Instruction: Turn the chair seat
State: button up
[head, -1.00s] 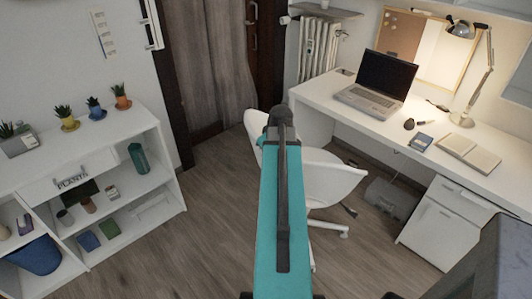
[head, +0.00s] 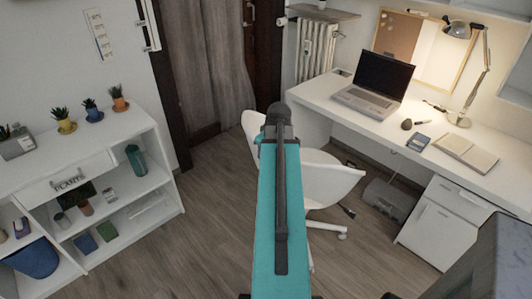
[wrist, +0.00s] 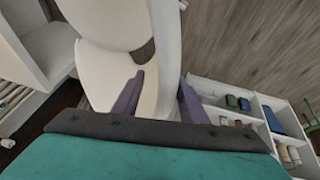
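The white shell chair (head: 328,180) stands in front of the desk, partly hidden behind my teal arm in the head view. Its back edge shows left of the arm and its seat and armrest right of it. In the wrist view the chair's white shell (wrist: 165,50) fills the middle, with a dark opening in it. My gripper (wrist: 160,90) has two purple fingers spread apart, with a white rim of the chair between them. I cannot tell whether either finger touches it. The arm hides the fingers in the head view.
The white desk (head: 312,93) stands on the right, with a laptop (head: 375,82), lamp and open book. A drawer unit (head: 440,225) is beneath it. A white shelf (head: 110,140) with plants stands on the left. Wooden floor (head: 205,215) is clear between shelf and chair.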

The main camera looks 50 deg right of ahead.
jog(key=b+v, duration=0.1)
jog(key=v, duration=1.1)
jog(key=shift+b, duration=0.35)
jog(key=shift+a, duration=0.1)
